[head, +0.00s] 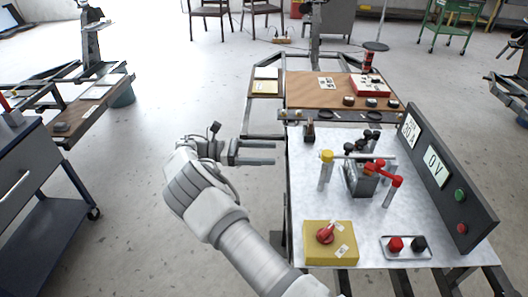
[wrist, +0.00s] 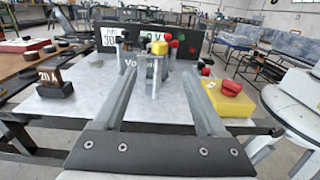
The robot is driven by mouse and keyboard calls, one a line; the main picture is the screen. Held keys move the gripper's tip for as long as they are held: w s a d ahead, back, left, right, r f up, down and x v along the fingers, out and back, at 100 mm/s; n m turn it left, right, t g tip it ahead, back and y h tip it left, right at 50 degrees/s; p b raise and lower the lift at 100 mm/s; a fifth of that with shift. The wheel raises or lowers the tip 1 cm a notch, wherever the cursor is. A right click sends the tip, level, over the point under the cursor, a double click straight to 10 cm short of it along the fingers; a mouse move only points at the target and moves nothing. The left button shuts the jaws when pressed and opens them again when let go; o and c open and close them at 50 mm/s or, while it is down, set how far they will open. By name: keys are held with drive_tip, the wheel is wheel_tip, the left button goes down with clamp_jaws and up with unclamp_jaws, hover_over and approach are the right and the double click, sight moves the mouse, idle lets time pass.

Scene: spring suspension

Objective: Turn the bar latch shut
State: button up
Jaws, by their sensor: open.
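My gripper (head: 274,154) is open and empty, left of the metal worktable (head: 305,190) and apart from it. Its two fingers point right, toward the table, and frame the yellow-capped post in the wrist view. I cannot tell for sure which part is the bar latch. The yellow cap shows in the wrist view (wrist: 159,47).
A yellow box (head: 316,252) with a red knob (head: 326,234) is at the table's front left. A tray (head: 408,254) with red and black knobs is beside it. A dark panel (head: 480,214) with displays lines the right edge.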

idle(0.3)
drive_tip(key=m+g+y+p, duration=0.2)
drive_tip(key=m+y+p, duration=0.1)
drive_tip(key=y, duration=0.2)
approach(328, 153)
drive_tip(key=f, duration=0.2)
drive_tip(key=d+r+m+y+p, duration=0.1)
drive_tip(key=d+r+y, duration=0.1)
drive_tip(key=s+d+r+m+y+p, duration=0.1)
drive_tip(key=d+r+m+y+p, duration=0.1)
drive_tip(key=y, duration=0.1)
drive_tip(key=s+d+r+m+y+p, duration=0.1)
drive_tip(key=d+r+y+p, duration=0.1)
drive_tip(key=d+r+y, duration=0.1)
drive_tip(key=shift+r+m, duration=0.1)
drive_tip(key=shift+m, duration=0.2)
wheel_tip(328, 153, up, 9)
drive_tip(key=d+m+t+y+p, duration=0.2)
drive_tip(key=m+t+y+p, duration=0.1)
drive_tip(key=m+t+y, duration=0.15)
drive_tip(key=shift+g+y, duration=0.25)
drive_tip(key=shift+g, duration=0.2)
wheel_tip(328, 153, down, 17)
drive_tip(key=b, duration=0.3)
drive_tip(key=shift+s+a, duration=0.1)
drive_tip(key=shift+s, duration=0.05)
drive_tip(key=shift+r, duration=0.1)
